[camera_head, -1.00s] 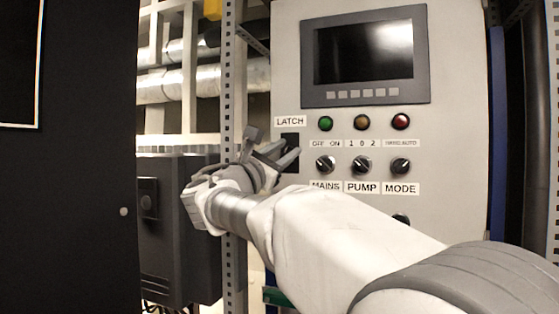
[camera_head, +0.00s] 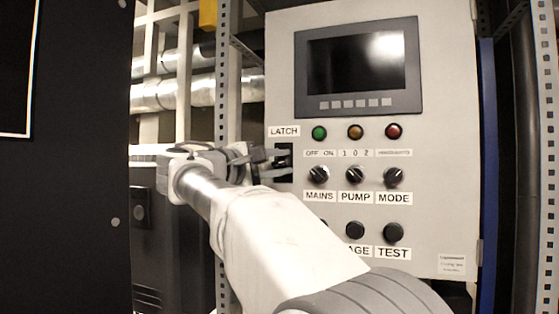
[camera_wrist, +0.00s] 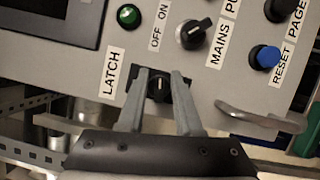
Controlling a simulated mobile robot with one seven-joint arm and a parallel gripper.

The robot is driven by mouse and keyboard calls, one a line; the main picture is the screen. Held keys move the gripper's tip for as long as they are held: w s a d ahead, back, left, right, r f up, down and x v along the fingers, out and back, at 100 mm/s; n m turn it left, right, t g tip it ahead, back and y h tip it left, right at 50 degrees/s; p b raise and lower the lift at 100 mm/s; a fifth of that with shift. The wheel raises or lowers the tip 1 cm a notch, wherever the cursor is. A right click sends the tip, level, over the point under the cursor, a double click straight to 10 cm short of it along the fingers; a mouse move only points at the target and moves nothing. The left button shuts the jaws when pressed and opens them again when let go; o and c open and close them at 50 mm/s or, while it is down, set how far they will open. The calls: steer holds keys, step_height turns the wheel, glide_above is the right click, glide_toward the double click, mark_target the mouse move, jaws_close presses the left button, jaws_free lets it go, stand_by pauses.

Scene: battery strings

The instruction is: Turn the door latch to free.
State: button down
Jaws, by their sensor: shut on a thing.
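The door latch (camera_head: 285,151) is a dark knob on a black plate at the left edge of the grey panel, just below the LATCH label (camera_head: 284,131). In the wrist view the latch knob (camera_wrist: 158,88) sits between my two grey fingers, and a pale mark shows on it. My gripper (camera_head: 270,164) reaches it from the left, with its fingers at the plate. In the wrist view my gripper (camera_wrist: 160,78) has one finger on each side of the knob and is shut on it. The fingers partly hide the latch in the head view.
The panel (camera_head: 450,150) also carries a screen (camera_head: 357,62), lamps, and MAINS (camera_head: 318,174), PUMP and MODE knobs to the right of the latch. A perforated upright (camera_head: 222,90) stands close on the left. A metal handle (camera_wrist: 258,118) sticks out near my right finger in the wrist view.

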steer(key=shift+m, duration=1)
steer(key=c, duration=0.9)
jaws_free()
steer(key=shift+a, duration=0.1)
steer(key=shift+r+p, duration=0.4)
steer(key=shift+r, duration=0.1)
steer(key=shift+o, duration=1)
steer(key=r, duration=0.2)
steer(key=d+r, duration=0.1)
steer(key=r, duration=0.1)
steer(key=shift+s+p, duration=0.25)
steer(key=shift+p, duration=0.1)
steer(key=s+d+r, duration=0.1)
steer(key=d+r, duration=0.1)
steer(key=d, duration=0.1)
steer(key=s+d+r, duration=0.1)
steer(key=d+r, duration=0.1)
steer(key=d, duration=0.1)
steer(key=s+d+r, duration=0.1)
steer(key=d+r, duration=0.1)
steer(key=d, duration=0.2)
steer(key=shift+s+b, duration=0.25)
steer(key=shift+b, duration=0.05)
steer(key=shift+c, duration=1)
